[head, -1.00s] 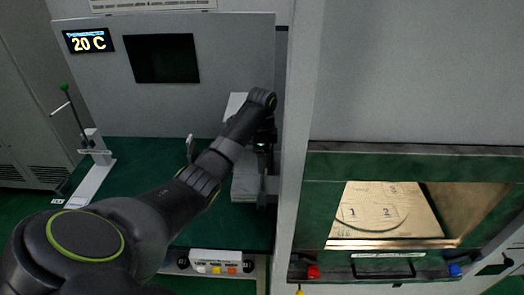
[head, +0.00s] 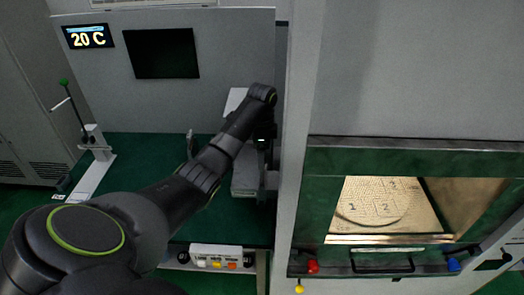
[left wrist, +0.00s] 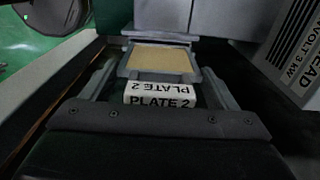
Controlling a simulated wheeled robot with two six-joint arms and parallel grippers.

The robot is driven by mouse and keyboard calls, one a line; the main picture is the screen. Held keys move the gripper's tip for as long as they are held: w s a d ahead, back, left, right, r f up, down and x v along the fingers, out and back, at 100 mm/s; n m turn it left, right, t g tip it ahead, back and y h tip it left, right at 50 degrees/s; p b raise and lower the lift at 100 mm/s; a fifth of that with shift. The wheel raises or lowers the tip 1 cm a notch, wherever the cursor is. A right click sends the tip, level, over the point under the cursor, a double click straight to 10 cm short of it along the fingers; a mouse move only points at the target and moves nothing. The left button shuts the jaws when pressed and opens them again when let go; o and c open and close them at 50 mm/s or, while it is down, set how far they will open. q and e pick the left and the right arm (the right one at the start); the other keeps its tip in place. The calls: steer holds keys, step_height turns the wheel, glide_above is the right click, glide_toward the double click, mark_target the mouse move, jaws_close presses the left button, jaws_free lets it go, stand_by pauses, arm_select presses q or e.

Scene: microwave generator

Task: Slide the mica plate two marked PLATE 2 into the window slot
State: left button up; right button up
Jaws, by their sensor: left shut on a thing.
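The mica plate two shows in the left wrist view as a tan sheet (left wrist: 160,59) within a grey frame. Its white tab (left wrist: 160,95), printed PLATE 2, lies between the fingers of my left gripper (left wrist: 160,88). The gripper is shut on the plate's tab. Whether the grey frame around the sheet is the window slot, and how far in the plate sits, I cannot tell. In the head view my left gripper (head: 262,142) is beside the tall grey cabinet wall, and the arm hides the plate. My right gripper is not in view.
The tall grey cabinet (head: 303,120) stands close on the right of my left arm. Its lit chamber (head: 385,205) shows numbered marks. A panel of coloured buttons (head: 216,257) and a lever stand (head: 95,142) are left of it. Green bench surface (head: 130,155) is clear at left.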

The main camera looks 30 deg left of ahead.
arm_select(q)
steer(key=shift+f+b, duration=0.3)
steer(key=shift+f, duration=0.4)
stand_by(0.3)
steer(key=shift+f+b, duration=0.45)
steer(key=shift+f, duration=0.65)
steer(key=shift+f+b, duration=0.95)
steer(key=shift+f, duration=1.1)
steer(key=o, duration=1.2)
